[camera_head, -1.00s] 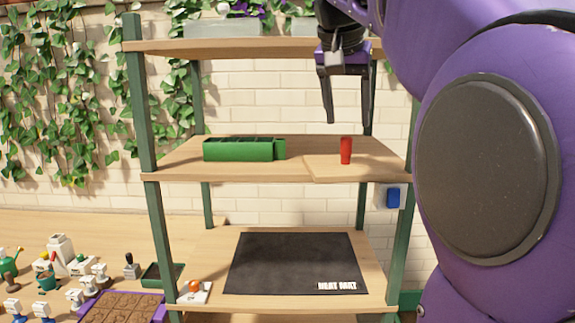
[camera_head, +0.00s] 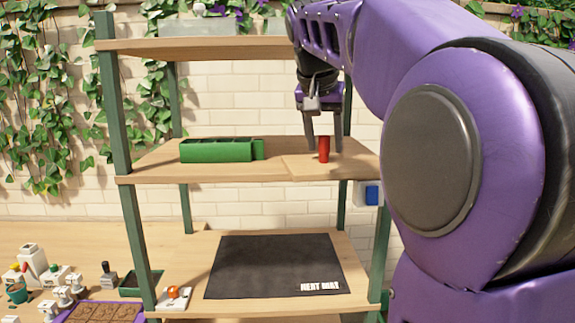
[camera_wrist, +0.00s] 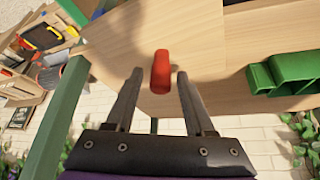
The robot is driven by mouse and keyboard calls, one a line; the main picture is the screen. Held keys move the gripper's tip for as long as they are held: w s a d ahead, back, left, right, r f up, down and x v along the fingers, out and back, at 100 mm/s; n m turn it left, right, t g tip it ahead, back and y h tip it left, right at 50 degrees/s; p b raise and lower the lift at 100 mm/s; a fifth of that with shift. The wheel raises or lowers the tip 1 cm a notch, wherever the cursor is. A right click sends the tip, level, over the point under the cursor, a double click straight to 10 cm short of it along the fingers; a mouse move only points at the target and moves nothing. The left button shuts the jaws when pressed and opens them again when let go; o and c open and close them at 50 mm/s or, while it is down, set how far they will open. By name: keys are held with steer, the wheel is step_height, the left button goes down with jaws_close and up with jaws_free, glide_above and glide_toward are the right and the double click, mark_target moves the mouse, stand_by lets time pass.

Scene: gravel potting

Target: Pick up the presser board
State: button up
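The presser board (camera_head: 300,169) is a flat wooden board with an upright red handle (camera_head: 324,149). It lies at the right end of the shelf's middle level. In the wrist view the board (camera_wrist: 205,60) is under the red handle (camera_wrist: 160,72). My gripper (camera_head: 324,144) is open, pointing down, with its fingers on either side of the handle in the head view. In the wrist view my gripper (camera_wrist: 160,75) has a gap between each finger and the handle. I cannot tell exactly how far down the fingertips reach along it.
A green block-like holder (camera_head: 218,150) stands left of the board on the same level. The top shelf (camera_head: 200,46) is close to my arm. Green posts (camera_head: 118,130) frame the shelf. A black mat (camera_head: 270,265) lies below. Small tools and a soil tray (camera_head: 103,311) sit lower left.

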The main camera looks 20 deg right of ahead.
jaws_close()
steer(key=shift+r, duration=0.1)
stand_by(1.1)
